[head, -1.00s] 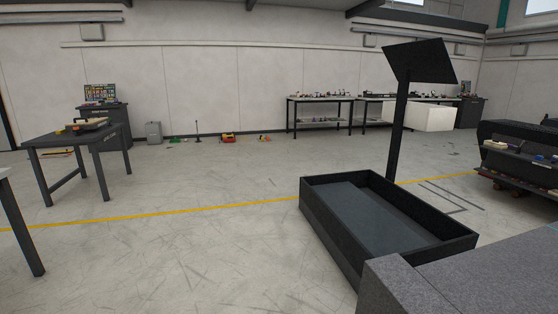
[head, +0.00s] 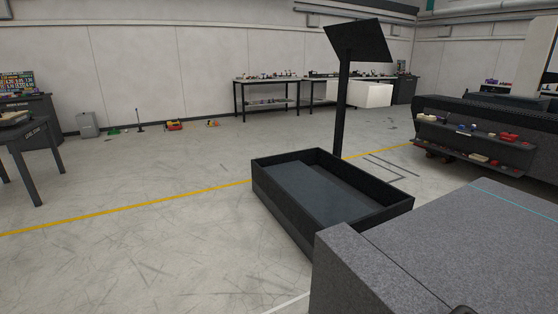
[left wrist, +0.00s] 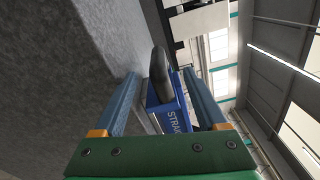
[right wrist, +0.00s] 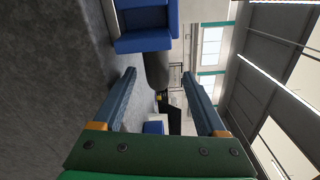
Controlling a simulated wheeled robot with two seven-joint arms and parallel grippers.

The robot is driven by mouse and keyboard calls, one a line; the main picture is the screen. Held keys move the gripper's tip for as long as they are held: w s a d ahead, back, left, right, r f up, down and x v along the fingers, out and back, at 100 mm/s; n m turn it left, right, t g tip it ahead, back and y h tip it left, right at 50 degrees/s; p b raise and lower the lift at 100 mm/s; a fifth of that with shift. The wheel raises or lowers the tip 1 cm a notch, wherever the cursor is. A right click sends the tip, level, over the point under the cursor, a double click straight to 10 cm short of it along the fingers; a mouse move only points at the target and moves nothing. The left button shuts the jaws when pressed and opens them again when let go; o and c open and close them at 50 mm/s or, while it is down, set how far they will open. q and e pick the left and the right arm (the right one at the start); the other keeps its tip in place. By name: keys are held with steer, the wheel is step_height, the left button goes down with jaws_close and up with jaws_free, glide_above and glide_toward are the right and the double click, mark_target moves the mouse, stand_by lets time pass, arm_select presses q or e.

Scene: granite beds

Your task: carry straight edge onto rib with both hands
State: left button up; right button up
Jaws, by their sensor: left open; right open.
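The straight edge shows in the left wrist view as a blue body (left wrist: 176,114) with white lettering, partly cut off by my fingers, and a dark rounded grip (left wrist: 159,72). My left gripper (left wrist: 160,80) is open, with this grip between or just beyond its fingertips. In the right wrist view, blue parts (right wrist: 145,42) and another dark rounded grip (right wrist: 157,68) show. My right gripper (right wrist: 159,75) is open, with that grip between or just beyond its fingertips. I cannot tell whether either grip is touched. Neither gripper shows clearly in the head view. I cannot make out the rib for certain.
A grey granite bed (head: 470,240) fills the lower right of the head view. A black open-topped tray (head: 262,180) with a post and dark panel (head: 358,42) stands beyond it. A shelf cart (head: 475,147) stands at the right.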

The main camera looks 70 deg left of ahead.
steer(key=shift+s, duration=2.4)
arm_select(q)
steer(key=shift+s, duration=0.1)
steer(key=s, duration=1.1)
steer(key=shift+s, duration=0.4)
steer(key=shift+d, duration=0.1)
arm_select(e)
steer(key=s, duration=1.2)
steer(key=shift+d, duration=0.1)
